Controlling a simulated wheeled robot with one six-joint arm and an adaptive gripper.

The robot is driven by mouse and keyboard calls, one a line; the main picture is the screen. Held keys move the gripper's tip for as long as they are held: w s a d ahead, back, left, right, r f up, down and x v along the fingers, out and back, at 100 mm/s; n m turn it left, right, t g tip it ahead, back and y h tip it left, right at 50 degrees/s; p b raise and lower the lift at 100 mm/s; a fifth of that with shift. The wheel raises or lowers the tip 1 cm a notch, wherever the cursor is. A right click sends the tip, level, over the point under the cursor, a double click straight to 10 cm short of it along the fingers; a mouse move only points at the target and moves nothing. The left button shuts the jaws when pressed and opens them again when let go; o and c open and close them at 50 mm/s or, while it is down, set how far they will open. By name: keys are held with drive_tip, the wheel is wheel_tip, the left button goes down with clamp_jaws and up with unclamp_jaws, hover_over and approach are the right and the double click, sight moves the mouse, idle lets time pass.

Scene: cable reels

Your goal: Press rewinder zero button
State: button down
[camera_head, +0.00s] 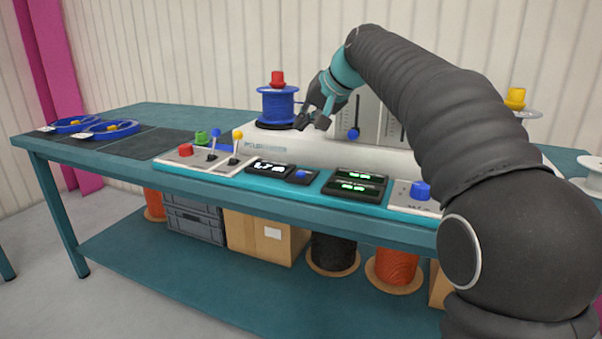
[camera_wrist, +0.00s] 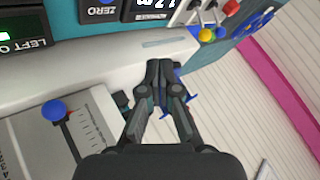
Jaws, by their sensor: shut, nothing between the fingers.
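The zero button is a small blue button (camera_head: 302,174) on a dark panel just right of the lit length display (camera_head: 270,168), at the bench's front side. In the wrist view the ZERO label (camera_wrist: 98,13) shows near the top edge, with part of the blue button (camera_wrist: 107,1) cut off by the frame. My gripper (camera_head: 311,122) is shut and empty. It is above and behind the button, over the white machine body and beside the blue reel, apart from the button. The closed fingertips (camera_wrist: 160,70) point toward the machine's white housing in the wrist view.
A blue reel with a red knob (camera_head: 278,103) stands close left of my gripper. Levers (camera_head: 236,143) rise left of the display. Green-lit displays (camera_head: 356,184) and a blue knob (camera_head: 421,190) are to the right. A slider (camera_wrist: 54,110) stands lower left in the wrist view.

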sight(303, 173)
wheel_tip(303, 173, down, 9)
drive_tip(key=b, duration=0.5)
drive_tip(key=shift+r, duration=0.15)
idle(1.4)
drive_tip(key=shift+f+b, duration=0.4)
drive_tip(key=shift+b, duration=0.05)
drive_tip(key=shift+f+b, duration=0.3)
drive_tip(key=shift+f, duration=0.15)
idle(0.6)
drive_tip(key=shift+r+p, duration=0.85)
